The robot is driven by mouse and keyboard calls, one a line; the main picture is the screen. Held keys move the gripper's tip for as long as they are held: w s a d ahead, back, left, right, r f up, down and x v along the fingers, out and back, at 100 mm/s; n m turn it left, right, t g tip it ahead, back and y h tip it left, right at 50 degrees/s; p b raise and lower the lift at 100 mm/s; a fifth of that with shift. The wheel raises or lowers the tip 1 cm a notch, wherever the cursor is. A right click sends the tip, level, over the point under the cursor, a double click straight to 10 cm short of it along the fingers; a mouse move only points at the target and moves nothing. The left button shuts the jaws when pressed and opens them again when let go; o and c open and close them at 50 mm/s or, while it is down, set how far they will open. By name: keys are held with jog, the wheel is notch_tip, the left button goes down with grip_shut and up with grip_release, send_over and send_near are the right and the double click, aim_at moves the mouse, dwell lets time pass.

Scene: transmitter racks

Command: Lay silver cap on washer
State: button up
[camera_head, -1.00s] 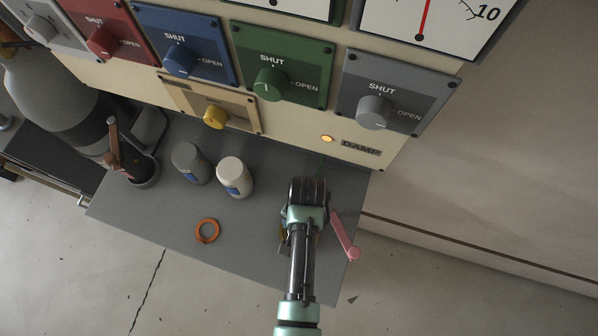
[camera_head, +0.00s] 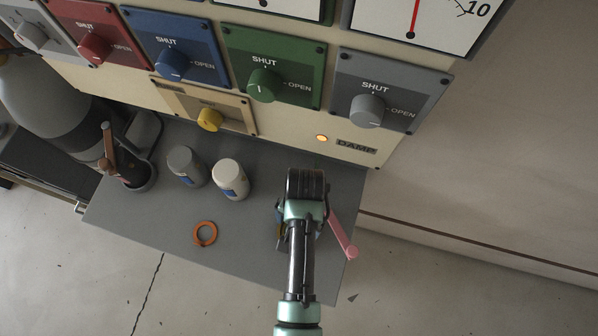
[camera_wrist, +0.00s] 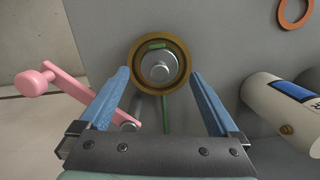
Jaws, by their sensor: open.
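An orange ring, the washer (camera_head: 196,236), lies flat on the grey shelf, left of my arm. Part of it also shows at the top right of the wrist view (camera_wrist: 284,20). A round silver piece, which looks like the silver cap (camera_wrist: 160,68), sits inside a brass-coloured ring (camera_wrist: 135,72) in the wrist view. A small green mark shows beside it. My gripper (camera_wrist: 160,76) is open, its blue fingers on either side of the brass ring. I cannot tell whether they touch it. My arm hides the silver piece in the head view.
A pink crank handle (camera_head: 342,238) stands close to the right of my gripper. A grey canister (camera_head: 187,165) and a cream canister (camera_head: 232,178) stand behind the washer. The panel with several coloured knobs rises behind the shelf (camera_head: 150,215). The shelf around the washer is clear.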

notch_tip(320, 180, up, 9)
jog(key=shift+w+d, duration=0.3)
jog(key=shift+w, duration=0.15)
jog(key=shift+f, duration=0.1)
